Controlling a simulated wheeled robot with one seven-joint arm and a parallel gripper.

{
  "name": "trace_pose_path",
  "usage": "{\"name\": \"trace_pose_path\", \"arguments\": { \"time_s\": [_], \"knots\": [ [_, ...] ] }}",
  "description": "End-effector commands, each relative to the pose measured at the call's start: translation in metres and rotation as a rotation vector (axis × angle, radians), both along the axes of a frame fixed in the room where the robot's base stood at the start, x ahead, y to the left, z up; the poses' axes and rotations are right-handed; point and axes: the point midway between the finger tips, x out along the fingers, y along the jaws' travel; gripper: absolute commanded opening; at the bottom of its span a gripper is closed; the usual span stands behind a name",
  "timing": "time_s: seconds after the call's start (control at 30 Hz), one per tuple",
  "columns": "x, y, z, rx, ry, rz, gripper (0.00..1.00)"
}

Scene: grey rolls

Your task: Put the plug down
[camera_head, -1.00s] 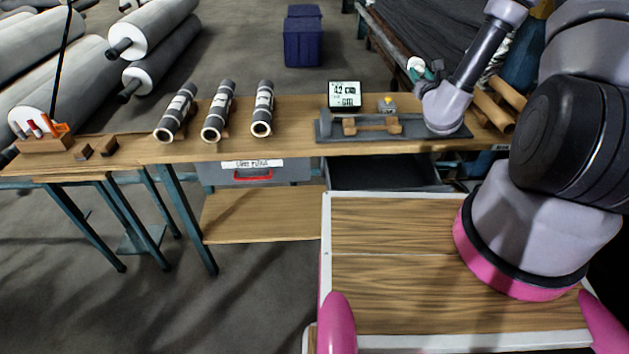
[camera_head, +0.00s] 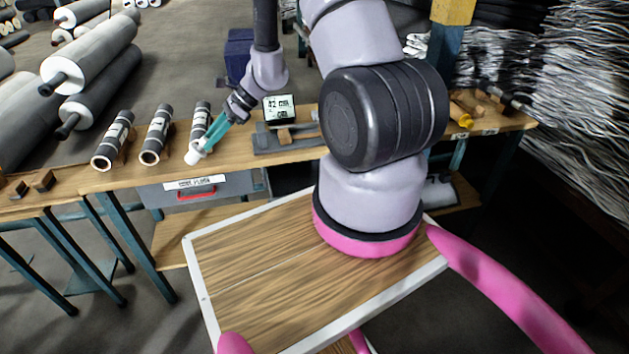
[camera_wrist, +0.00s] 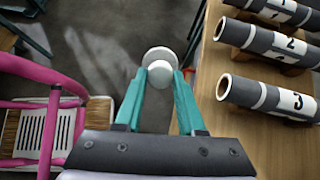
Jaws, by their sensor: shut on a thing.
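My gripper (camera_head: 206,142) has teal fingers and is shut on a white plug (camera_head: 194,156). In the wrist view the plug (camera_wrist: 160,58) is a round white disc with a smaller knob, held between the fingertips (camera_wrist: 160,78). It appears above the floor just off the bench's front edge, apart from the rolls. Three grey rolls lie side by side on the bench: roll 1 (camera_wrist: 284,10), roll 2 (camera_wrist: 258,42) and roll 3 (camera_wrist: 255,95). Their near ends show open cores. In the head view, roll 3 (camera_head: 201,118) is right behind my gripper.
The wooden bench (camera_head: 236,163) runs across the view. A grey drawer (camera_head: 225,187) with a label and red handle sits under it. A display (camera_head: 279,107) reading 42 cm stands beside a grey fixture (camera_head: 262,141). Small dark blocks (camera_head: 42,180) lie at the left.

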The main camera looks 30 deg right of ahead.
Motion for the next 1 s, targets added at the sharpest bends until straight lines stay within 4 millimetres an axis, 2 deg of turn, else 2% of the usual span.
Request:
{"name": "trace_pose_path", "arguments": {
  "time_s": [0.17, 0.27, 0.4, 0.5, 0.73, 0.9, 1.0],
  "knots": [
    [-0.033, -0.014, -0.02, -0.167, -0.006, 0.267, 0.03],
    [-0.051, -0.03, -0.032, -0.27, -0.027, 0.422, 0.03],
    [-0.071, -0.063, -0.048, -0.41, -0.085, 0.636, 0.03],
    [-0.079, -0.089, -0.056, -0.495, -0.139, 0.765, 0.03],
    [-0.079, -0.155, -0.065, -0.649, -0.287, 1.016, 0.03],
    [-0.067, -0.198, -0.063, -0.723, -0.4, 1.161, 0.03],
    [-0.058, -0.217, -0.06, -0.749, -0.451, 1.223, 0.03]
  ]
}}
